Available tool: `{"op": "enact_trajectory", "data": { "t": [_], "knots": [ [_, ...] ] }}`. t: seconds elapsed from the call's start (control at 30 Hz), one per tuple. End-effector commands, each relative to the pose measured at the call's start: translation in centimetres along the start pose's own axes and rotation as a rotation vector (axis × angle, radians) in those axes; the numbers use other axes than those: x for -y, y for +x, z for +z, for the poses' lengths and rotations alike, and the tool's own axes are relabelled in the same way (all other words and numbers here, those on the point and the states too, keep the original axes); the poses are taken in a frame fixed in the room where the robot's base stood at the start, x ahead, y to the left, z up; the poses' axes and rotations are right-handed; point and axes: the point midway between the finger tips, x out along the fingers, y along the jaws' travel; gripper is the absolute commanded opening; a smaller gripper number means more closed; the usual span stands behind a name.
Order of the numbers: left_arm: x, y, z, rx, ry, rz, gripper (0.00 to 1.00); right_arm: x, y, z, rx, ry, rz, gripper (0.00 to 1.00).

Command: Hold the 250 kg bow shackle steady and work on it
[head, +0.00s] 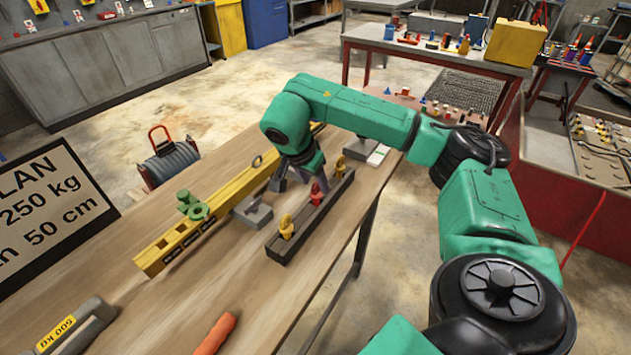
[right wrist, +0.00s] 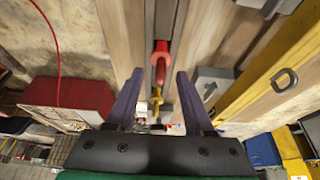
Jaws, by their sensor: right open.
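My right gripper (head: 304,186) is open over a dark rack (head: 277,249) on the wooden bench. In the right wrist view its two purple fingers (right wrist: 160,76) stand apart. A red piece (right wrist: 160,52) shows between and beyond their tips, with a yellow piece (right wrist: 157,93) lower in the gap. The red piece also shows in the head view (head: 316,194), close by the gripper; I cannot tell whether they touch. The rack also holds yellow pieces (head: 286,226) at both ends. No piece is readably marked as the 250 kg bow shackle. My left gripper is not in view.
A yellow beam (head: 160,257) with a green fitting (head: 193,206) lies left of the rack. A grey block (head: 252,212) stands between them. A sign (head: 45,215) reads 250 kg.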

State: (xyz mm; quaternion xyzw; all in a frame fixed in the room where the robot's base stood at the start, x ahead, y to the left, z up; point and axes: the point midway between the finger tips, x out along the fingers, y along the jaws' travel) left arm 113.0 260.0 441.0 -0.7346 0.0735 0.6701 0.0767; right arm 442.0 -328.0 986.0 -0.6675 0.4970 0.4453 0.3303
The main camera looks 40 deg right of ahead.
Motion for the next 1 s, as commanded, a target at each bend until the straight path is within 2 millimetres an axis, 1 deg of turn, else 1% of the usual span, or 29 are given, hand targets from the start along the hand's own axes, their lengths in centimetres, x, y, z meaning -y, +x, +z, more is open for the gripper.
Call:
{"op": "enact_trajectory", "data": {
  "t": [0.03, 0.1, 0.27, 0.3, 0.33, 0.37, 0.4, 0.43, 0.83, 0.93, 1.0],
  "knots": [
    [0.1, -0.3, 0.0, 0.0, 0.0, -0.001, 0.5, -0.1, 0.6, 0.0, 0.0, 0.0, 0.003, 0.53],
    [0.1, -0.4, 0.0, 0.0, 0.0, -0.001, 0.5, 0.0, 1.2, 0.0, 0.0, 0.0, 0.001, 0.53],
    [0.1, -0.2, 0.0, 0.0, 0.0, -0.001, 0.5, 0.0, 1.3, 0.1, 0.0, 0.0, -0.001, 0.53],
    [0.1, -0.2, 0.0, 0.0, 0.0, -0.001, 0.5, 0.0, 1.3, 0.1, 0.0, 0.0, -0.001, 0.45],
    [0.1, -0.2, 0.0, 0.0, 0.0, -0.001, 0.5, 0.0, 1.3, 0.1, 0.0, 0.0, -0.001, 0.33],
    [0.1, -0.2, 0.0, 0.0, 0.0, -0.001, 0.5, 0.0, 1.3, 0.1, 0.0, 0.0, -0.002, 0.22],
    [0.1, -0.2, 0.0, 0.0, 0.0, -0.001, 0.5, 0.0, 1.3, 0.1, 0.001, 0.0, -0.002, 0.07],
    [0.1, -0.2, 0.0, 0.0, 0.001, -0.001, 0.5, 0.0, 1.3, 0.1, 0.001, 0.0, -0.002, 0.0],
    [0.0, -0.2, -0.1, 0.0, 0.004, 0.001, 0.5, 0.1, 1.0, 0.0, 0.0, 0.001, -0.003, 0.0],
    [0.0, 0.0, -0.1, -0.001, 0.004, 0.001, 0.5, 0.1, 0.3, -0.3, 0.001, 0.002, -0.005, 0.0],
    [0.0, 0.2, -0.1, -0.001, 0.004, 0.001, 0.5, 0.2, -0.7, -0.7, 0.001, 0.003, -0.006, 0.0]
  ]
}}
